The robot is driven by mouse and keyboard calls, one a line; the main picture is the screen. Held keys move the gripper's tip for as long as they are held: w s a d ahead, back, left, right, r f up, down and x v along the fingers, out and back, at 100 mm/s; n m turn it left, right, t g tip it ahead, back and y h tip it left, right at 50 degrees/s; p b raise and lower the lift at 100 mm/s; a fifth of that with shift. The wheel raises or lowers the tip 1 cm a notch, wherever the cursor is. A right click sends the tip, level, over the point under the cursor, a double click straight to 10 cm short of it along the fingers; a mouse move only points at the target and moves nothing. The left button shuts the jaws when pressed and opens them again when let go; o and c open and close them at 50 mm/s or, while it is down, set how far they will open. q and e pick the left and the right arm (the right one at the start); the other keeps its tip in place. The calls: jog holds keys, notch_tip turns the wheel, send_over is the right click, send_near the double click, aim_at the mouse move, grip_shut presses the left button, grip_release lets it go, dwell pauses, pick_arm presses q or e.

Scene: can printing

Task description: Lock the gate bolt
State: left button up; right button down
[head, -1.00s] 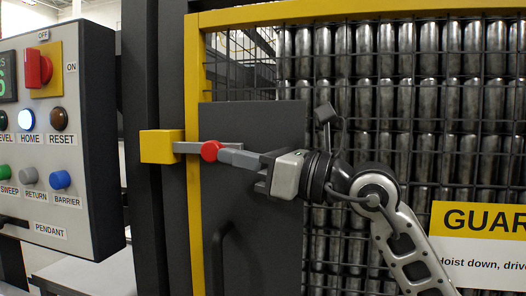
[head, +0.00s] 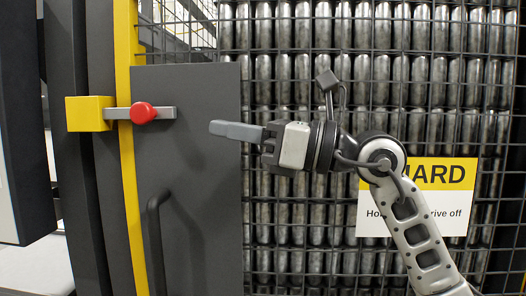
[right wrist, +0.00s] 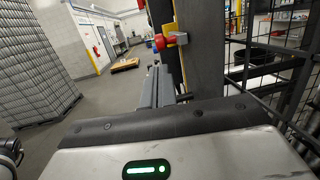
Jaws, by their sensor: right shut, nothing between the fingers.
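The gate bolt is a grey bar (head: 168,113) with a red knob (head: 144,113), on the dark gate panel (head: 200,180). The bar's left end meets the yellow block (head: 90,114) on the dark post, spanning the yellow gate frame. My right gripper (head: 213,127) is shut and empty, in front of the panel to the right of the knob and clear of it. In the right wrist view the shut fingers (right wrist: 155,75) point toward the red knob (right wrist: 160,42). My left gripper is not in view.
A dark handle (head: 155,230) stands out from the panel below the bolt. Wire mesh with stacked metal cans (head: 440,100) fills the right side. A yellow and white guard sign (head: 445,200) hangs behind my right arm. The wrist view shows open floor (right wrist: 100,95).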

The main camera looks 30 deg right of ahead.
jog(key=shift+b+v, duration=0.55)
jog(key=shift+v, duration=1.65)
